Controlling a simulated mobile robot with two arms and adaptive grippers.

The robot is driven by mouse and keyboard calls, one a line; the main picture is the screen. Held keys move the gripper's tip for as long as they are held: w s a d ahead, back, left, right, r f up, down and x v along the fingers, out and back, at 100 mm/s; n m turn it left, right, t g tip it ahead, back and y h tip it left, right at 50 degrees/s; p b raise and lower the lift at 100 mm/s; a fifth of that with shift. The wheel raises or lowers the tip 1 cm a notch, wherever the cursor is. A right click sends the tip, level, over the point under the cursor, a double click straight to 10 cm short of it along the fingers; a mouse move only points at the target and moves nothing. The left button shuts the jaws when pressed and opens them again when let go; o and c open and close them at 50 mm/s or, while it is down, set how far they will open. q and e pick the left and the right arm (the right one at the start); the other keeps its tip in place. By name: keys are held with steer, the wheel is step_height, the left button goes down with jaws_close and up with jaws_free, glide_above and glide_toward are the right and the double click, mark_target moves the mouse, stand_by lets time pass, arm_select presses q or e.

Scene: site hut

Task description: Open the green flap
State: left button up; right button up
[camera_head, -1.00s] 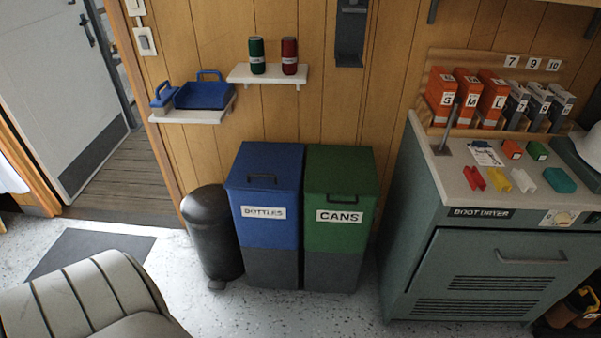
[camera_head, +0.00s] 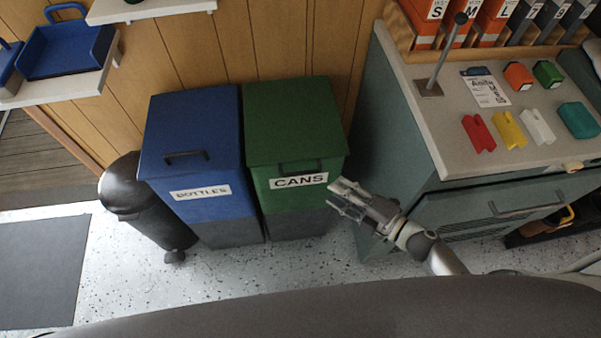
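The green flap (camera_head: 291,122) is the lid of the green bin labelled CANS (camera_head: 278,206). It lies closed, with a dark handle (camera_head: 300,167) near its front edge. My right gripper (camera_head: 338,197) is in front of the bin's right side, just right of and below the CANS label. Its fingers point left and look apart, with nothing seen between them. It is below the handle; I cannot tell whether it touches the bin. My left gripper is not in view.
A blue bin labelled BOTTLES (camera_head: 192,168) stands directly left of the green one, and a black pedal bin (camera_head: 135,195) left of that. The boot dryer cabinet (camera_head: 400,130) stands close on the right. Speckled floor (camera_head: 230,285) lies clear in front.

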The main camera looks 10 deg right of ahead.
mark_target(301, 173)
steer(key=w+a, duration=0.2)
steer(key=w+a+n+y, duration=0.1)
steer(key=w+a, duration=0.1)
steer(key=a, duration=0.1)
steer(key=w+a+r+n, duration=0.1)
steer(key=w+a, duration=0.1)
steer(key=a, duration=0.1)
steer(key=shift+a+g+p, duration=0.2)
steer(key=shift+g+p, duration=0.1)
steer(key=shift+p, duration=0.05)
steer(key=shift+w+a, duration=0.2)
steer(key=shift+w, duration=0.1)
steer(key=shift+w+a+f, duration=0.1)
steer(key=shift+a, duration=0.05)
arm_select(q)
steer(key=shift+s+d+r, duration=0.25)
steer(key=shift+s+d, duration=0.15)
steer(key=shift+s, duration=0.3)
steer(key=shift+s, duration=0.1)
arm_select(e)
steer(key=c, duration=0.7)
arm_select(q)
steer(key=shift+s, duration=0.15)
arm_select(e)
jaws_close()
